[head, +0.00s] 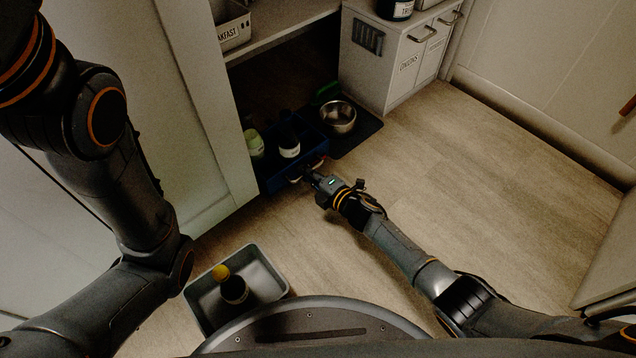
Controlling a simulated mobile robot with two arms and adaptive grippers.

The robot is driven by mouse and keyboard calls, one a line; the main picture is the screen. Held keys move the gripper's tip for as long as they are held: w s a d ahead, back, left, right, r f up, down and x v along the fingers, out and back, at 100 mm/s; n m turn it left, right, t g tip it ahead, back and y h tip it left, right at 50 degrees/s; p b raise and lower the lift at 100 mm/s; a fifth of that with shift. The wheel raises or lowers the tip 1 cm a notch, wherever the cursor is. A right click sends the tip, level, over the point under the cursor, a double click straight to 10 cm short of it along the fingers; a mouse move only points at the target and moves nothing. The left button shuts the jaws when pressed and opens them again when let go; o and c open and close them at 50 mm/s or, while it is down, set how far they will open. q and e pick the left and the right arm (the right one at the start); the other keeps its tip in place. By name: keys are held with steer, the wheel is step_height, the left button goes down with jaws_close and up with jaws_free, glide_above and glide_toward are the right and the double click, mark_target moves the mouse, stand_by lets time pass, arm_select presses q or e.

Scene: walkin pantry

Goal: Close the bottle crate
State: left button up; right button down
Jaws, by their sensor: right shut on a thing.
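The blue bottle crate (279,182) stands on the floor in the dark space under the shelf, beside a white panel. A dark bottle with a pale label (289,148) and a pale green bottle (254,143) stand in it. My right gripper (309,174) reaches the crate's near right side and is shut on its front edge. Small pale and reddish details show by the fingertips, too small to identify. My left arm crosses the left side of the view, and its gripper is out of view.
A grey bin (273,271) holding a dark bottle (234,290) and a yellow round thing (220,272) stands in front of me. A metal bowl (338,117) sits on a dark mat (362,132) right of the crate, near a white cabinet (378,62). The floor (480,190) at right is clear.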

steer(key=shift+r+b+x, duration=0.15)
steer(key=shift+b+x, duration=0.1)
steer(key=shift+x, duration=0.45)
steer(key=shift+r+b+x, duration=0.15)
steer(key=shift+b+x, duration=0.1)
steer(key=shift+x, duration=0.4)
steer(key=shift+r, duration=0.1)
steer(key=c, duration=1.7)
jaws_free()
steer(key=shift+s+d, duration=0.2)
steer(key=shift+d, duration=0.05)
steer(key=v, duration=1.1)
steer(key=shift+s, duration=0.15)
